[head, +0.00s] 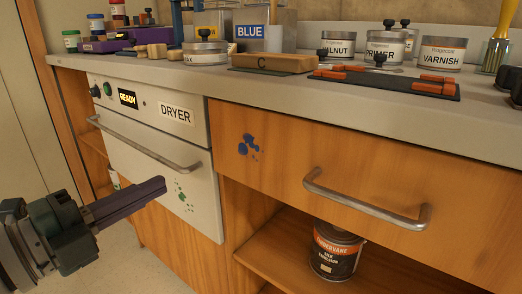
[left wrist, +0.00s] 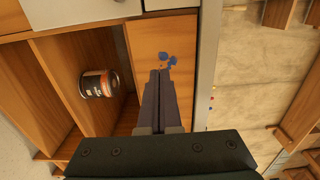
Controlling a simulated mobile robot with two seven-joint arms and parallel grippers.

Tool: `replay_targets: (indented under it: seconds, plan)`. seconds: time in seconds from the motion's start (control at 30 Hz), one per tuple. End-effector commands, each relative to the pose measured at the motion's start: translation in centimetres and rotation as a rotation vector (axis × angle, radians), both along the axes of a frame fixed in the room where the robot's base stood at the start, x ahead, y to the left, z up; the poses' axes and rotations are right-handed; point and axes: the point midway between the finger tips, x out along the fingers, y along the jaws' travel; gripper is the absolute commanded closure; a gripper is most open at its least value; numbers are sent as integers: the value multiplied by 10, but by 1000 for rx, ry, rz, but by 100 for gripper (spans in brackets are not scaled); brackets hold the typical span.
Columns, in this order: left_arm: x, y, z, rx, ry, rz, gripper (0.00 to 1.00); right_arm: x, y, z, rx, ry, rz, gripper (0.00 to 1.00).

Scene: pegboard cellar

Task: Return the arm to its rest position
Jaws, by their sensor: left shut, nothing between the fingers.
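My left gripper (head: 160,184) is in the lower left of the head view, in front of the white dryer (head: 160,165). Its two long dark fingers lie together with nothing between them. The left wrist view shows the shut fingers (left wrist: 159,78) pointing toward the wooden drawer front (left wrist: 160,32) with blue paint spots. No object is held. My right gripper is in neither view.
The drawer (head: 300,170) with a metal handle (head: 365,204) is shut. A paint can (head: 336,250) stands on the open shelf below. The grey counter (head: 330,110) holds cans, a wooden block marked C (head: 275,62) and a dark tray (head: 382,89). Floor shows at lower left.

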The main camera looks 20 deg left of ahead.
Motion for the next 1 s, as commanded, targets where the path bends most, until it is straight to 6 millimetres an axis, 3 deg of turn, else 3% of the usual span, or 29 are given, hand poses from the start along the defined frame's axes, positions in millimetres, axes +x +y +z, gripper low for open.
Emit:
replay_targets:
  seconds: [0.17,0.33,0.47,0.67,0.87,1.0]
  plan:
    - [1,1,21,-43,31,46,100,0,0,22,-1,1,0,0]
    - [0,7,83,-231,183,242,100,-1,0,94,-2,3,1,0]
    - [-15,9,126,-437,362,436,100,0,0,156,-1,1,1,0]
    - [-65,-5,185,-733,677,717,100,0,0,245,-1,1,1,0]
    - [-136,-38,249,-949,1009,960,100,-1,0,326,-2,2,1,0]
    - [-190,-65,302,-1036,1233,1106,100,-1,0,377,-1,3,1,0]
